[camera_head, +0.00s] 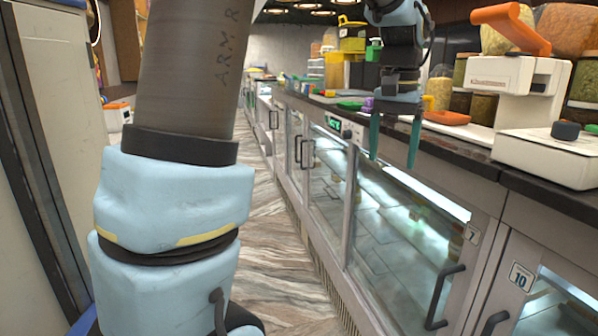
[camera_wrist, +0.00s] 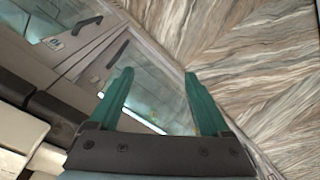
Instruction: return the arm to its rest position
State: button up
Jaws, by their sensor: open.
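My gripper (camera_head: 394,140) hangs in front of the glass display counter, at the upper right of the head view, with its teal fingers pointing down. The fingers are apart with nothing between them. In the wrist view my gripper (camera_wrist: 156,88) also shows open and empty, with the counter front and the wood-patterned floor beyond the fingertips. My arm's large grey and pale blue links fill the left part of the head view and hide some of the aisle.
A glass-fronted counter (camera_head: 487,240) with handles runs along the right. On its dark top stand a white machine with an orange handle (camera_head: 519,75), jars (camera_head: 483,105) and an orange tray (camera_head: 447,118). A pale cabinet (camera_head: 65,110) stands at left. The floor (camera_head: 285,270) between is clear.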

jog(key=s+a+f+n, duration=0.3)
jog(key=a+f, duration=0.5)
jog(key=a, duration=0.4)
jog(key=s+a+f+n, duration=0.2)
jog(key=s+a+f, duration=0.2)
jog(key=a+f, duration=0.5)
jog(key=a, duration=0.4)
jog(key=shift+f+n+t, duration=0.2)
jog(key=shift+n+t, duration=0.2)
jog(key=shift+w, duration=0.1)
jog(key=shift+c, duration=0.2)
